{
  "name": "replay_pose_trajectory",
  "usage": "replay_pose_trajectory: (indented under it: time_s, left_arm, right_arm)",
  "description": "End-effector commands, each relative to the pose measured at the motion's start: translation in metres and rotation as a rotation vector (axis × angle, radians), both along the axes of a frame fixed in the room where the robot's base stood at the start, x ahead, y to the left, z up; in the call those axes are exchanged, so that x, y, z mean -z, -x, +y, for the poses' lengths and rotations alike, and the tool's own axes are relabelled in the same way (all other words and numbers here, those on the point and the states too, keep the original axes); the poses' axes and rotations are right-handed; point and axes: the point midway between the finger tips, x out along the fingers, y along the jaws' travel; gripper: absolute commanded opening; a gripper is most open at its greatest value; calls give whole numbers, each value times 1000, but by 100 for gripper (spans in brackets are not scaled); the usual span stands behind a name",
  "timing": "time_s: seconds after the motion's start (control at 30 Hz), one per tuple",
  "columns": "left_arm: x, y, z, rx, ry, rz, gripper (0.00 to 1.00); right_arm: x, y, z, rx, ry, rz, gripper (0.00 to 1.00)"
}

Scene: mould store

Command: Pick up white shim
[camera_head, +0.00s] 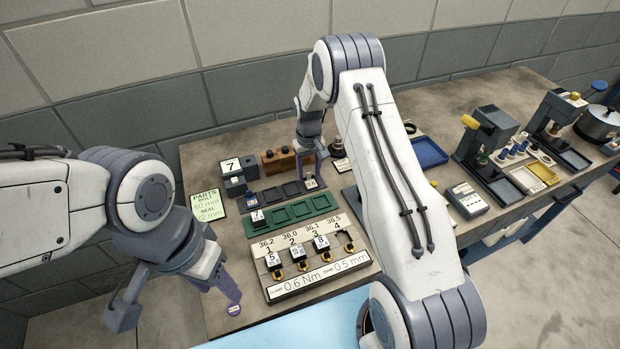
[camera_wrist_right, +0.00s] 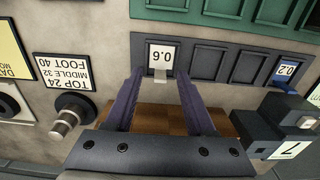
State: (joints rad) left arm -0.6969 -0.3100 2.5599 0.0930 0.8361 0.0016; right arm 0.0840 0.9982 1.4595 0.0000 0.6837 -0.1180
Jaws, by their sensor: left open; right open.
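A small whitish tab (camera_wrist_right: 160,75), which looks like the white shim, shows beside a 0.6 label (camera_wrist_right: 161,55) in an end compartment of the dark tray (camera_wrist_right: 207,62). My right gripper (camera_wrist_right: 158,72) is open, with one purple finger on each side of the tab; I cannot tell whether either touches it. In the head view my right gripper (camera_head: 312,160) is over the right end of the dark tray (camera_head: 274,194), and its fingers partly hide the shim. My left gripper (camera_head: 178,306) is open and empty at the bench's front left.
A blue piece (camera_wrist_right: 287,76) labelled 0.2 lies at the tray's other end. A green tray (camera_head: 305,207) and a numbered block (camera_head: 318,282) stand in front. A dark block (camera_head: 232,168) marked 7 and a wooden block (camera_head: 281,160) stand behind. Machines fill the right side.

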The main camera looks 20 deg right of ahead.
Motion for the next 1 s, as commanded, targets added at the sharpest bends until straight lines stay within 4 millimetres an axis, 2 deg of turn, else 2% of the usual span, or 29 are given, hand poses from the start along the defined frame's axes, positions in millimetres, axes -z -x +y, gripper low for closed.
replay_pose_trajectory:
  time_s: [0.1,0.13,0.2,0.27,0.77,0.87,1.0]
  left_arm:
    - [1,0,0,0,0,0,52]
    - [1,0,0,0,0,0,52]
    - [1,0,0,0,0,0,52]
    - [1,0,0,0,0,0,52]
    - [3,0,0,0,0,0,52]
    - [8,0,0,0,0,0,52]
    - [18,0,0,1,0,0,52]
  right_arm:
    - [0,0,0,0,0,-1,55]
    - [0,0,0,0,0,-1,47]
    - [0,0,0,0,0,0,21]
    - [0,0,0,0,0,0,0]
    - [-4,0,0,0,0,-1,0]
    - [-12,-1,0,0,0,-2,0]
    - [-32,-2,0,0,1,-5,0]
